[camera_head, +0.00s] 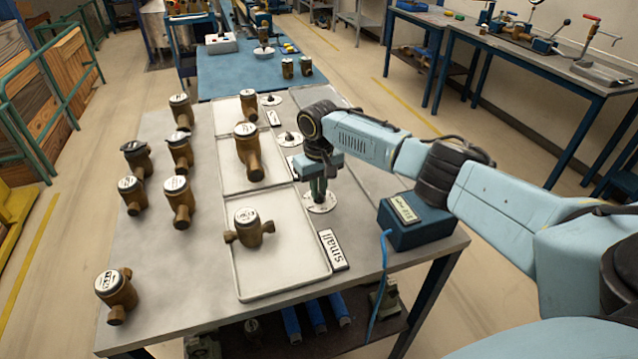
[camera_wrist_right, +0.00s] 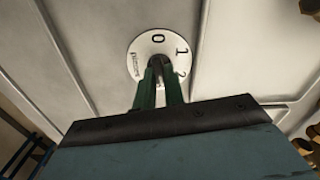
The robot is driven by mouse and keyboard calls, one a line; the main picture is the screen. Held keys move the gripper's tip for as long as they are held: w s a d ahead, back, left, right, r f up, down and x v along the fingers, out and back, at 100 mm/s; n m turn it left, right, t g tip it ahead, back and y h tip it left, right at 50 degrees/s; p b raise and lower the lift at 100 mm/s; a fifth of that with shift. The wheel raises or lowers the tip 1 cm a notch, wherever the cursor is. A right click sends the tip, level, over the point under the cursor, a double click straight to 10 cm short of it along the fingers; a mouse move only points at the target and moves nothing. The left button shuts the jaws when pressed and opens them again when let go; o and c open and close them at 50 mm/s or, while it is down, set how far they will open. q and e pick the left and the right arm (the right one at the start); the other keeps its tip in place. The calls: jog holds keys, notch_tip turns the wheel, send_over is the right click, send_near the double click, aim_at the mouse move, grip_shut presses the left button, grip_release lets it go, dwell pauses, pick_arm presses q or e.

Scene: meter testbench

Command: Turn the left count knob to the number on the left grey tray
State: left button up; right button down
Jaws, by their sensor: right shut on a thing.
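My right gripper (camera_head: 318,190) points down at the white dial (camera_head: 322,205) beside the near grey tray (camera_head: 290,285). In the right wrist view the green fingers of the gripper (camera_wrist_right: 158,88) are shut on the knob at the middle of the dial (camera_wrist_right: 142,60). The digits 0, 1 and part of a 2 show on the dial; the fingers hide its lower part and most of the knob. Two more dials with knobs, a middle one (camera_head: 288,139) and a far one (camera_head: 270,100), stand beside the other trays. I cannot read a number on any tray. My left gripper is not in view.
One brass meter (camera_head: 252,232) lies on the near tray, with others on the middle and far trays. Several meters stand on the left of the table. A "small" label (camera_head: 333,250) and a blue box (camera_head: 412,225) are close to the right gripper.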

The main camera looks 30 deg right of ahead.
jog(key=shift+r+n+p, duration=0.1)
jog(key=shift+n+p, duration=0.5)
jog(key=shift+n, duration=0.3)
jog(key=n+p, duration=0.1)
jog(key=n, duration=0.1)
jog(key=shift+a+n, duration=0.1)
jog(key=shift+n, duration=0.2)
jog(key=n+p, duration=0.1)
jog(key=n, duration=0.4)
jog(key=shift+n+p, duration=0.3)
jog(key=n, duration=0.5)
jog(key=shift+s+a, duration=0.1)
jog(key=n, duration=0.6)
jog(key=shift+s, duration=0.1)
jog(key=shift+n, duration=0.4)
jog(key=c, duration=1.5)
grip_release()
